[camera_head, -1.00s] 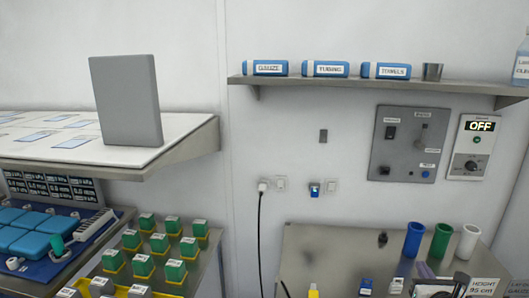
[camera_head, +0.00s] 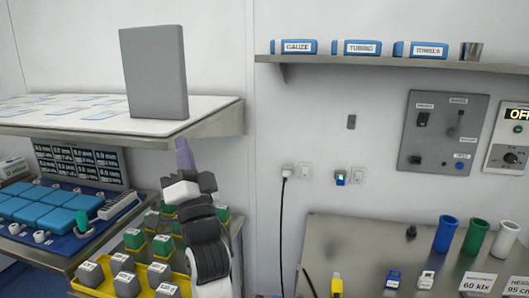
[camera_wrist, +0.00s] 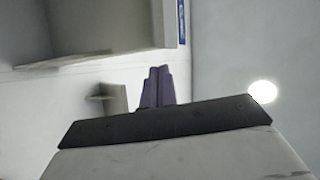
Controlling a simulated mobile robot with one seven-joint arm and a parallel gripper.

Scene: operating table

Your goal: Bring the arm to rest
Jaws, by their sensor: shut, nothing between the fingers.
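My gripper (camera_head: 185,157) shows in the head view, left of the middle, pointing up with its purple fingers together and nothing between them. It appears in front of the edge of the white upper shelf and above the green-topped blocks; its distance from the shelf is hard to tell. In the wrist view my gripper's purple fingers (camera_wrist: 157,86) are side by side and closed. My white and black arm rises from the bottom of the head view and hides some blocks behind it.
A grey upright panel (camera_head: 154,72) stands on the white shelf (camera_head: 60,120). Green and grey blocks sit in a yellow tray (camera_head: 88,289). A steel table (camera_head: 345,245) holds blue, green and white cups at right. A wall shelf (camera_head: 380,63) carries labelled boxes. Open space lies before the wall.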

